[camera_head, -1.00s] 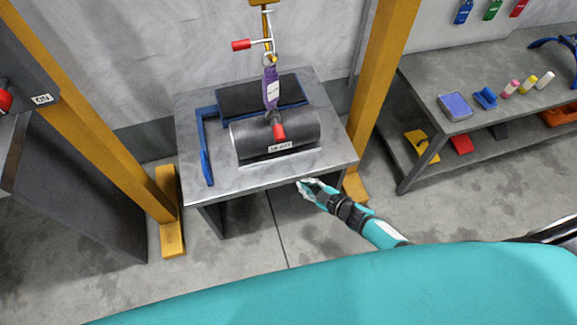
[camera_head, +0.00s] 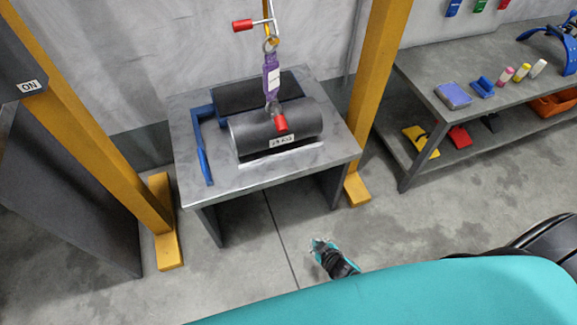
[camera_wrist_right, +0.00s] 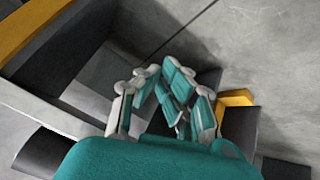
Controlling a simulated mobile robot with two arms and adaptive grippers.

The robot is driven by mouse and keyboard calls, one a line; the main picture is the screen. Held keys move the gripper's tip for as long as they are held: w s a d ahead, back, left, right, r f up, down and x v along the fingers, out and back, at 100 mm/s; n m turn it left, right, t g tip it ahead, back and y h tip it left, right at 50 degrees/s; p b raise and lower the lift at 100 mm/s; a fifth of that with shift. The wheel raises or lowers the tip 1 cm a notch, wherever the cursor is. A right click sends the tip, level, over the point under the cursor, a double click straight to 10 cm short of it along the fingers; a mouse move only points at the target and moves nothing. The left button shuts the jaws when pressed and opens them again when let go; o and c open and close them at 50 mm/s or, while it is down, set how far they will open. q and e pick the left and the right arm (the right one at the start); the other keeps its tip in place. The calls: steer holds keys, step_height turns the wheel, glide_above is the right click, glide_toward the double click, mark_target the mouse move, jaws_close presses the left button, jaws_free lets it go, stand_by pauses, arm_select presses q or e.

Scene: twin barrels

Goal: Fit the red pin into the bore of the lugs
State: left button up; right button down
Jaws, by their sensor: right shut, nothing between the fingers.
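Two dark barrels lie side by side on a grey table (camera_head: 200,103); the front barrel (camera_head: 246,134) bears a small white label. A red-ended pin (camera_head: 281,123) sits at the lugs on top of the front barrel, below a purple link (camera_head: 271,78). How deep it sits in the bore cannot be told. Another red handle (camera_head: 242,26) with a metal rod is higher, beside the hanging hook. My right gripper (camera_head: 318,244) is shut and empty, in front of and below the table, apart from the barrels. It also shows in the right wrist view (camera_wrist_right: 160,72). My left gripper is out of view.
A blue bracket (camera_head: 203,145) lies on the table's left side. Yellow posts stand left (camera_head: 100,130) and right (camera_head: 376,75) of the table. A bench (camera_head: 415,82) with several small items stands at right.

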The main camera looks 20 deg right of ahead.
steer(key=w+r+t+b, duration=0.2)
steer(key=w+r, duration=0.3)
steer(key=w, duration=0.2)
steer(key=n+t+b, duration=0.3)
steer(key=t+b, duration=0.4)
steer(key=t, duration=0.1)
glide_toward(284, 130)
steer(key=w, duration=0.2)
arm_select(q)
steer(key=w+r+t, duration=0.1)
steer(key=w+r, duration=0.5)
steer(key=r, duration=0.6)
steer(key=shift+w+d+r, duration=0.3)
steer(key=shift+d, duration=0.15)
arm_select(e)
steer(key=shift+m, duration=0.3)
steer(key=shift+w+a+f, duration=0.1)
steer(key=shift+w+f, duration=0.05)
steer(key=shift+w, duration=2.45)
steer(key=shift+w, duration=0.1)
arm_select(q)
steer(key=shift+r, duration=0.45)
arm_select(e)
steer(key=shift+w, duration=0.5)
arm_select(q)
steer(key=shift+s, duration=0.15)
arm_select(e)
steer(key=shift+w+r, duration=0.1)
steer(key=shift+r, duration=0.1)
